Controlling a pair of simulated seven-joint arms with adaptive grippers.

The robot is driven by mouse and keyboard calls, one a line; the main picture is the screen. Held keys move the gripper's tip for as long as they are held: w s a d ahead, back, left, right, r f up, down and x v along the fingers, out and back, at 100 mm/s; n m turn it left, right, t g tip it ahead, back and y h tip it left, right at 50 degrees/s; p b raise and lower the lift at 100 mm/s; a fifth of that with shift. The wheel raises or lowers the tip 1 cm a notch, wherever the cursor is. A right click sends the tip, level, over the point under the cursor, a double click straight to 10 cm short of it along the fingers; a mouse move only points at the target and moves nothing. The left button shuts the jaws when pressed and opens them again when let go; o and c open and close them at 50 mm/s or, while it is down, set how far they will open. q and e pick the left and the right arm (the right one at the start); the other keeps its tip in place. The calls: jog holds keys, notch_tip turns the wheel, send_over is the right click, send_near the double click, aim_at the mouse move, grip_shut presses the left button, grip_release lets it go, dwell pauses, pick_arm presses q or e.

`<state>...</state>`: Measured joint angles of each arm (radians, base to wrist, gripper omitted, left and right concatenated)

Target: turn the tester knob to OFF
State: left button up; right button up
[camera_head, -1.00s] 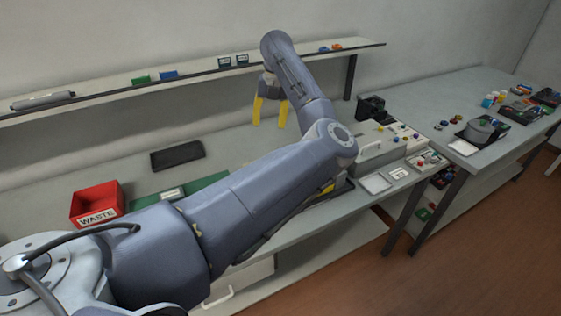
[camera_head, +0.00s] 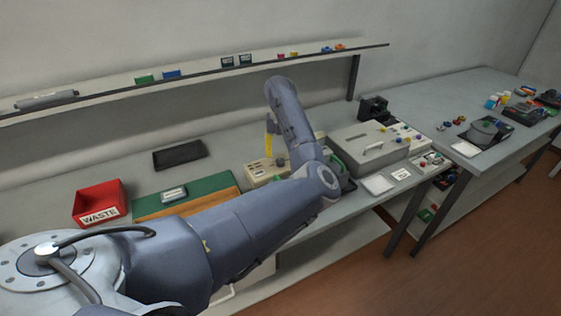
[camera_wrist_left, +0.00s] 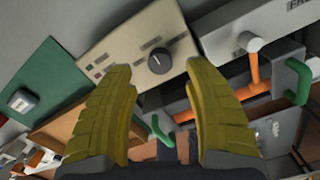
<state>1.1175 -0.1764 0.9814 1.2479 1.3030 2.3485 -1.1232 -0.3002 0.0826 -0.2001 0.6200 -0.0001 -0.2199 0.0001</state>
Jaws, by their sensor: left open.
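The tester is a beige box (camera_head: 258,171) on the bench, partly hidden behind my left arm in the head view. It also shows in the left wrist view (camera_wrist_left: 120,49), where its round black knob (camera_wrist_left: 160,61) with a pale mark sits on the panel. The panel lettering is too small to read. My left gripper (camera_head: 269,148) has yellow fingers and is over the tester. In the left wrist view my left gripper (camera_wrist_left: 158,70) is open, with the knob between the fingertips in the picture; no contact shows. My right gripper is not in view.
A green mat (camera_head: 205,186) lies left of the tester, with a red WASTE bin (camera_head: 98,202) beyond it. A grey box with a handle (camera_head: 368,150) stands to the right. A shelf (camera_head: 200,74) runs above the bench. A dark tray (camera_head: 180,154) lies behind the mat.

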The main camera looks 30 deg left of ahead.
aim_at(281, 160)
pick_arm(q)
jog(key=shift+f, duration=2.3)
jog(key=shift+o, duration=0.2)
grip_shut()
